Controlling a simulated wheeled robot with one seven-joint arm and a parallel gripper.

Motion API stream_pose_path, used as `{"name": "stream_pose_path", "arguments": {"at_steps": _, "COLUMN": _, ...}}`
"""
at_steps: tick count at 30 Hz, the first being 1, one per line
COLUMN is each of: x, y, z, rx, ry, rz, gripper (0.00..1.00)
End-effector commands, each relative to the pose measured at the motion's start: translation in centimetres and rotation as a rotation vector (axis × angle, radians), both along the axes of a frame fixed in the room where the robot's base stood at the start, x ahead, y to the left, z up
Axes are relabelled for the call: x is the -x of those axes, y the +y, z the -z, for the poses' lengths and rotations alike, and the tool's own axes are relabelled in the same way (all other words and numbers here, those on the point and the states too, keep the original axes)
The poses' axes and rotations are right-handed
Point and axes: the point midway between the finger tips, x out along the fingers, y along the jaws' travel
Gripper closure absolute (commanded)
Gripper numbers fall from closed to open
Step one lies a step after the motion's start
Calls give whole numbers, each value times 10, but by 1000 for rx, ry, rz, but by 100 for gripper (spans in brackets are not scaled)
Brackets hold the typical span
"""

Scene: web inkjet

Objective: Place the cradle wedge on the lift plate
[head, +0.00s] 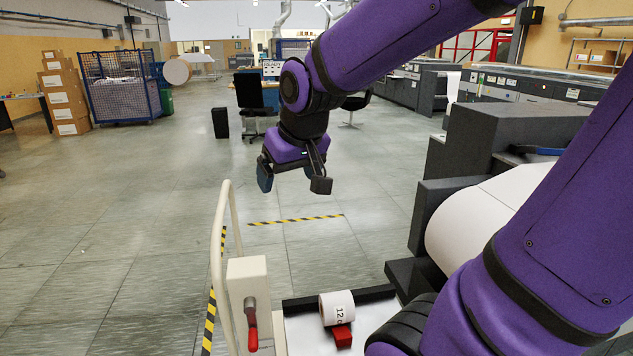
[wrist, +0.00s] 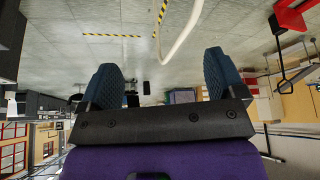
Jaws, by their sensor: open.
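A red block (head: 342,336), likely the cradle wedge, sits against the front of a small white roll (head: 328,308) marked with a 12. Both rest on a pale plate (head: 300,338) with a dark raised back edge, likely the lift plate, at the bottom of the head view. My arm hides the plate's right part. My gripper (head: 293,180) is open and empty, high in the air beyond the plate. Its two blue pads stand wide apart in the wrist view (wrist: 160,78), with only distant floor and furniture between them.
A cream post (head: 249,290) with a red lever (head: 251,328) and a curved rail (head: 219,245) stand left of the plate. A dark machine with a large white roll (head: 470,228) stands at the right.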

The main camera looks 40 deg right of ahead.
Motion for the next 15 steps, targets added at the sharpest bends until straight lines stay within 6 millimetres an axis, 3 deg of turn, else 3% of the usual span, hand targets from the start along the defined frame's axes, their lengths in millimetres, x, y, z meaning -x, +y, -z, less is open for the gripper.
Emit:
{"name": "stream_pose_path", "arguments": {"at_steps": 3, "x": 37, "y": 16, "z": -18, "rx": -1, "ry": -10, "rz": -43, "gripper": 11}}
{"name": "stream_pose_path", "arguments": {"at_steps": 9, "x": 89, "y": 34, "z": -32, "rx": -1, "ry": -11, "rz": -106, "gripper": 11}}
{"name": "stream_pose_path", "arguments": {"at_steps": 15, "x": 115, "y": 41, "z": -35, "rx": -2, "ry": -9, "rz": -135, "gripper": 11}}
